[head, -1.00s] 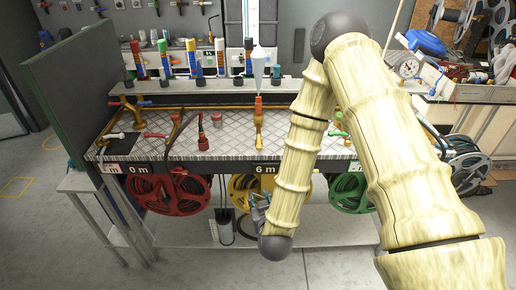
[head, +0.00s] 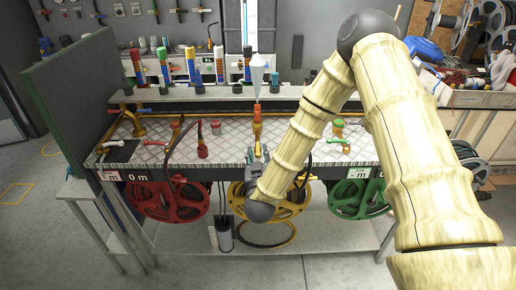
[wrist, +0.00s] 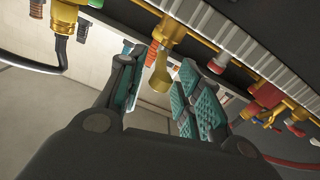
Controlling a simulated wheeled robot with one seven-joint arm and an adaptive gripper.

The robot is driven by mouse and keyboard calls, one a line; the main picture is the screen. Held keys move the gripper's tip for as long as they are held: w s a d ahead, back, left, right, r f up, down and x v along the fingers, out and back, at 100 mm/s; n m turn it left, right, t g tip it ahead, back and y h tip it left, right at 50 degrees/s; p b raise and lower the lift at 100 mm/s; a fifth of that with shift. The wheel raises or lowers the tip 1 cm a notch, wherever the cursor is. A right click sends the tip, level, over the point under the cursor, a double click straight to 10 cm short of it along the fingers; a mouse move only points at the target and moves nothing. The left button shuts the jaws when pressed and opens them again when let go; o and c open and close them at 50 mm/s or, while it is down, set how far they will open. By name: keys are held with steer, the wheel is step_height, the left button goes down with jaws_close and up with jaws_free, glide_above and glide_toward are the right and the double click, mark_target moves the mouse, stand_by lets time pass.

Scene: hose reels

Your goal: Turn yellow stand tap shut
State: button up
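The yellow stand tap (head: 257,131) stands near the front edge of the metal-topped bench, above the yellow hose reel (head: 240,206), with an orange piece at its top. In the wrist view a brass tap (wrist: 160,80) with an orange-red part beside it shows just beyond and between my fingertips. My gripper (head: 258,155) is at the bench front, just below and in front of the stand tap, and covers its lower part. In the wrist view my gripper (wrist: 158,95) is open, its teal-padded fingers apart with nothing held. I cannot tell whether it touches the tap.
A red reel (head: 172,200) and a green reel (head: 358,198) hang on either side. Red (head: 203,146) and green-handled (head: 338,140) fittings stand on the bench. A pale cone (head: 257,76) points down above the tap. A dark panel (head: 75,95) closes the left end.

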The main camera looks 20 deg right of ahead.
mark_target(258, 149)
steer(key=shift+x, duration=1.45)
jaws_close()
